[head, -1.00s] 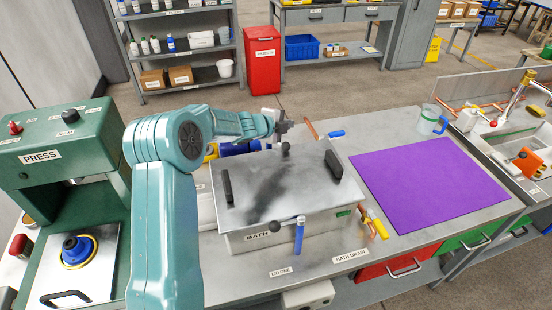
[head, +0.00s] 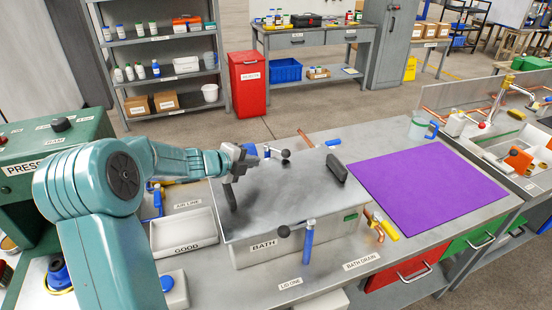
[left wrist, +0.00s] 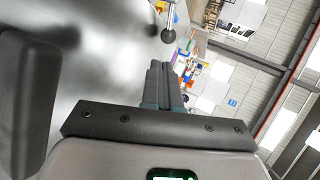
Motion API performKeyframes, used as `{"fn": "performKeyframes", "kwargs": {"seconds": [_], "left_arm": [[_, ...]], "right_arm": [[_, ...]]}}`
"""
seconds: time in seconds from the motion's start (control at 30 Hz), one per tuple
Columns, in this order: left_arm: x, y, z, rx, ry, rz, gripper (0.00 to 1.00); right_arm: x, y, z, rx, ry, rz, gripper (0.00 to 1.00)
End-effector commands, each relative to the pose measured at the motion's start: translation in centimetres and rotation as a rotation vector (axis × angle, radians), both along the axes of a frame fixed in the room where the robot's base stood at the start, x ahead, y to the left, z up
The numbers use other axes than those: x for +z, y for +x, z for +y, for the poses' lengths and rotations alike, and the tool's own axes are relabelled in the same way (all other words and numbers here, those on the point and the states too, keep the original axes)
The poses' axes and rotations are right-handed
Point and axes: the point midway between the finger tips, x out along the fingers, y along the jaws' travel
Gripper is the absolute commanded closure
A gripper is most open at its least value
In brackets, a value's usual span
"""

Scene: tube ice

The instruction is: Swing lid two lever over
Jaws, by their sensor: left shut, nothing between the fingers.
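The grey metal bath (head: 285,248) stands on the bench with its flat lid (head: 285,195) down. A lever with a black ball knob (head: 286,154) is at the lid's back edge; a blue part (head: 263,149) shows beside it, partly behind my gripper. A similar lever with a black ball (head: 284,231) and upright blue part (head: 308,242) is at the front, by the LID ONE label. My left gripper (head: 250,158) is shut and empty over the lid's back left, left of the back knob. In the left wrist view its fingers (left wrist: 164,88) point toward a black ball knob (left wrist: 168,36), apart from it.
Black handles stand on the lid's right (head: 336,169) and left (head: 230,196). The GOOD tray (head: 184,232) is left of the bath. A purple mat (head: 425,182) lies clear on the right, with brass drain fittings (head: 376,226) between.

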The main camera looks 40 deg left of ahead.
Motion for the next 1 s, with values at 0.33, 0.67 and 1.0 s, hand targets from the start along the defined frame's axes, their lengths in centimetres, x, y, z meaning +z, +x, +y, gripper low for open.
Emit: {"fn": "performKeyframes", "kwargs": {"seconds": [0.33,0.67,1.0], "left_arm": [[-3.5,6.7,-0.1,-0.005,-0.001,0.001,1.00],[-4.0,10.1,0.0,-0.004,0.000,0.001,1.00],[-4.1,10.2,0.0,-0.004,0.000,0.001,1.00]], "right_arm": [[0.5,0.0,0.0,0.000,0.000,0.000,0.57],[1.7,0.0,0.0,0.000,0.000,0.000,0.57],[1.6,0.0,0.0,0.000,0.000,0.000,0.57]]}}
